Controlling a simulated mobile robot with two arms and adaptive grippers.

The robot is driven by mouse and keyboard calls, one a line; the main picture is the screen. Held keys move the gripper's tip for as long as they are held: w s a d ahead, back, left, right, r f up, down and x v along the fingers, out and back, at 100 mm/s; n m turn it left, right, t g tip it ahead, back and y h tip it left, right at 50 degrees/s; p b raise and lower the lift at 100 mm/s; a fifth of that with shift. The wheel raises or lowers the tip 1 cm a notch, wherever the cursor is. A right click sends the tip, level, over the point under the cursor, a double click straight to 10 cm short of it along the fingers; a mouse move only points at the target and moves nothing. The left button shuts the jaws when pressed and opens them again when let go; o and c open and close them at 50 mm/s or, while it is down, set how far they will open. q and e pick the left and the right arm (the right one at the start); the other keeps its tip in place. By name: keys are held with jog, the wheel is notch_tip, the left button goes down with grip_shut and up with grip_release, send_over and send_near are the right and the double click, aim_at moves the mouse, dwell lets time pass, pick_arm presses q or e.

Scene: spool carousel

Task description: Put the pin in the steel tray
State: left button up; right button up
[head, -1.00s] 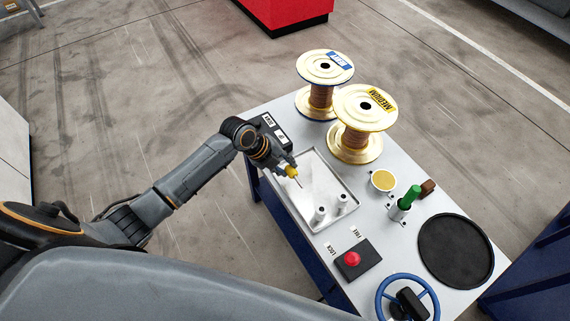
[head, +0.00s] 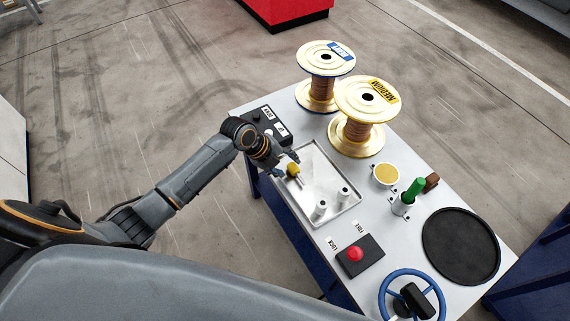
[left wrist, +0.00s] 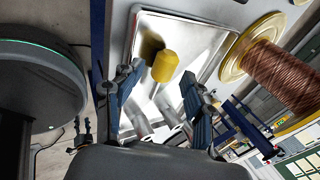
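The pin (head: 293,170) has a yellow head and a thin metal shaft. It is at the left part of the steel tray (head: 318,178), just past the fingertips of my left gripper (head: 286,163). In the left wrist view the yellow head of the pin (left wrist: 165,66) shows over the tray (left wrist: 203,42), with a dark shadow beside it. The fingers of my left gripper (left wrist: 160,92) are spread, with gaps between them and the pin. I cannot tell whether the pin fully rests on the tray floor.
Two grey cylinders (head: 320,208) (head: 343,193) stand in the tray. Wire spools (head: 318,93) (head: 358,135) stand behind it. A yellow-filled cup (head: 386,175), a green-handled item (head: 415,189), a black disc (head: 460,246), a red-button box (head: 355,255) and a blue wheel (head: 412,295) are on the right and front.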

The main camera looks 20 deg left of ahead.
pick_arm(q)
jog(key=v, duration=1.2)
dwell(0.6)
